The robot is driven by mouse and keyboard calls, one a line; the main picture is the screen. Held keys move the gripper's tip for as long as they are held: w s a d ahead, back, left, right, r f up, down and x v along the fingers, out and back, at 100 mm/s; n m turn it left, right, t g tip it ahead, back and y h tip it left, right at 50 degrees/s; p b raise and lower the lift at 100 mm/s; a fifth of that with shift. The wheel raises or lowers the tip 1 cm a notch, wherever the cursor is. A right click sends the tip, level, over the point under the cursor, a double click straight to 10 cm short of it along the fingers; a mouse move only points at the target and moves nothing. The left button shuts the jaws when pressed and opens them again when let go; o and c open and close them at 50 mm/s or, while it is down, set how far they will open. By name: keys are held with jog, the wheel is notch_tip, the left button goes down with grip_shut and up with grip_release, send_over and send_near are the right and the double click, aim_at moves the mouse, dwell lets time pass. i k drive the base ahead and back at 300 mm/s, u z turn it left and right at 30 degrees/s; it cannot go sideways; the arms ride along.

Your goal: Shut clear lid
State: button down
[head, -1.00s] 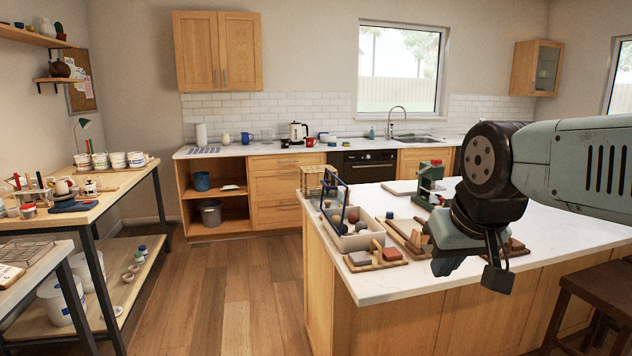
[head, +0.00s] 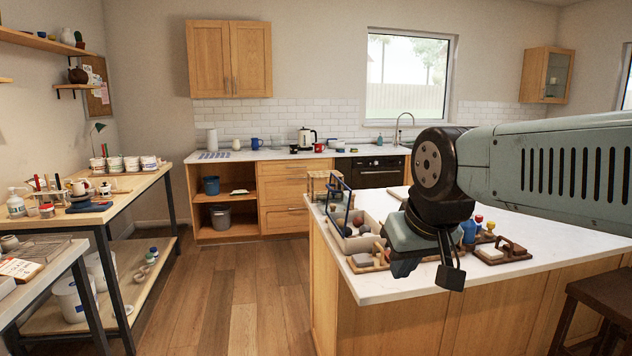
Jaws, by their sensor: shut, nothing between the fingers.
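A clear lid (head: 338,208) with a dark blue frame stands raised and open over a pale box (head: 350,242) on the island's left end. Several small round and blocky items sit in the box. My gripper (head: 405,267) is shut and empty, pointing down, just right of and nearer to me than the box. My gripper and wrist hide the box's right side. I cannot tell how high my gripper is above the counter.
The white island counter (head: 545,262) is clear at the right front. A wooden tray (head: 372,262) lies in front of the box, partly behind my gripper. A wooden rack (head: 322,183) stands behind the lid. A blue bottle (head: 468,231) and another wooden tray (head: 502,253) are right of my wrist.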

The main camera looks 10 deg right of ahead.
aim_at(331, 202)
jog(key=u, duration=0.05)
jog(key=i, duration=1)
jog(key=z, duration=0.05)
